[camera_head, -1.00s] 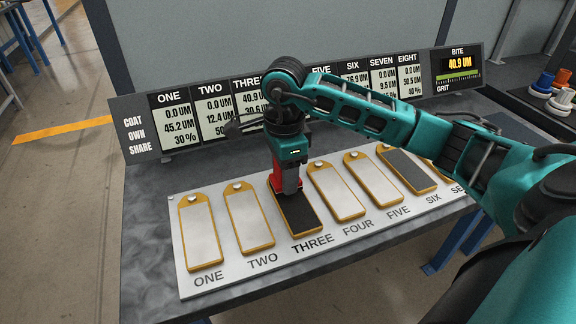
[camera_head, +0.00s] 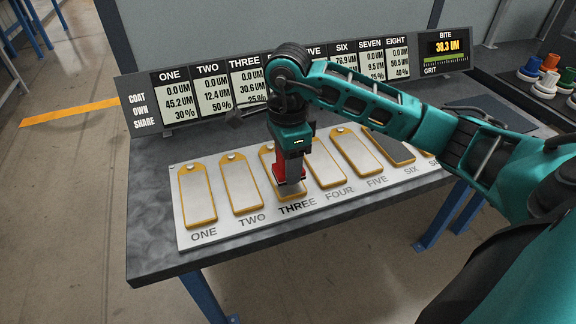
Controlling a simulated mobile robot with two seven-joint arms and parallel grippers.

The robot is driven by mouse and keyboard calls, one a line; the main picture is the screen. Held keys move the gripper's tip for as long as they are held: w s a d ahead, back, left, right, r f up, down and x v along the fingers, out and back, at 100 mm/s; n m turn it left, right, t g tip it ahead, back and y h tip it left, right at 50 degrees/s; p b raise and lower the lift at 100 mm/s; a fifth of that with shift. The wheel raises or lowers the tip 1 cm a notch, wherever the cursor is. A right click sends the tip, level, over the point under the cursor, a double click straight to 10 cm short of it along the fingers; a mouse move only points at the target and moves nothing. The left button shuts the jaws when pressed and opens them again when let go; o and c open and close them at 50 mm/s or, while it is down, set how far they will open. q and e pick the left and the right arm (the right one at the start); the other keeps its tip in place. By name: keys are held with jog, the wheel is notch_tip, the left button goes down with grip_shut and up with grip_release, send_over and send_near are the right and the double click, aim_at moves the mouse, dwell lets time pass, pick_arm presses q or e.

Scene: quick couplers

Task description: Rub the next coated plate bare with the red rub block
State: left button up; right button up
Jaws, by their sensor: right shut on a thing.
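Whether the block touches the plate is hard to tell. Plate ONE (camera_head: 198,195), plate TWO (camera_head: 240,184), plate FOUR (camera_head: 324,165) and plate FIVE (camera_head: 357,152) are pale and bare. Plate SIX (camera_head: 394,149) has a dark coated face, partly behind my arm. My left gripper is not in view.
A readout board (camera_head: 145,113) stands behind the white plate rack (camera_head: 215,236), partly hidden by my arm. The bite display (camera_head: 446,48) reads 38.3 UM. Coloured knobs (camera_head: 543,82) sit at the far right. The bench (camera_head: 150,205) is clear left of the rack.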

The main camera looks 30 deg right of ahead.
jog(key=shift+r, duration=0.6)
notch_tip(320, 180, up, 3)
jog(key=p, duration=0.2)
jog(key=shift+r+p, duration=0.2)
jog(key=shift+p, duration=0.1)
jog(key=shift+r+p, duration=0.3)
jog(key=shift+r, duration=0.2)
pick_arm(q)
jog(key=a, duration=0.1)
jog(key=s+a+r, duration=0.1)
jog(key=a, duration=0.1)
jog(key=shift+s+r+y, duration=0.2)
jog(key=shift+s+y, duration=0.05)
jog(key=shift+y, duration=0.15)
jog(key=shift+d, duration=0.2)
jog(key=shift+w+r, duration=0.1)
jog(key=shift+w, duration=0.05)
